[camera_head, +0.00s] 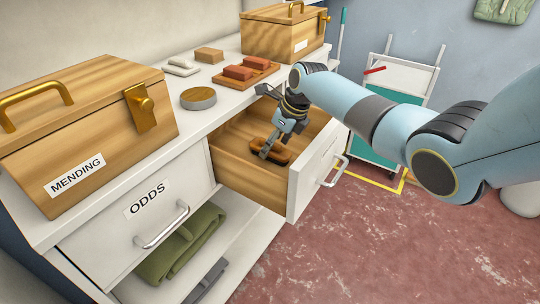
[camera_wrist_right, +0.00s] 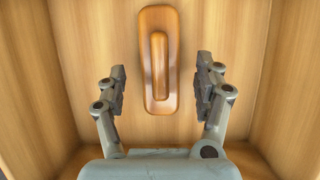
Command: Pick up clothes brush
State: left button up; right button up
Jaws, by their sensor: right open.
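The clothes brush (camera_wrist_right: 160,60) is a brown wooden block with rounded ends and a raised grip along its middle. It lies on the floor of the open drawer (camera_head: 232,165), and it also shows in the head view (camera_head: 279,153), partly hidden by the gripper. My right gripper (camera_wrist_right: 161,85) is open, with one finger on each side of the brush's near half and visible gaps between. In the head view the right gripper (camera_head: 270,146) reaches down into the drawer. My left gripper is not in view.
The drawer front (camera_head: 318,168) and wooden side walls surround the gripper closely. On the counter stand the MENDING box (camera_head: 85,120), a round tin (camera_head: 198,98), a tray with reddish blocks (camera_head: 240,75) and another wooden box (camera_head: 283,35). The ODDS drawer (camera_head: 140,215) is shut.

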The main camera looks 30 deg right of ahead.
aim_at(284, 153)
jog(key=shift+w+f, duration=0.2)
jog(key=shift+f, duration=0.45)
jog(key=shift+r, duration=0.1)
jog(key=c, duration=1.3)
jog(key=shift+r, duration=0.3)
jog(key=s, duration=0.1)
jog(key=s+d+p, duration=0.1)
jog(key=s+r+p, duration=0.1)
jog(key=s, duration=0.1)
jog(key=shift+d, duration=0.3)
notch_tip(284, 153, up, 13)
jog(key=p, duration=0.2)
jog(key=shift+w+a+r+p, duration=0.1)
jog(key=shift+w+r+p, duration=0.1)
jog(key=shift+p, duration=0.15)
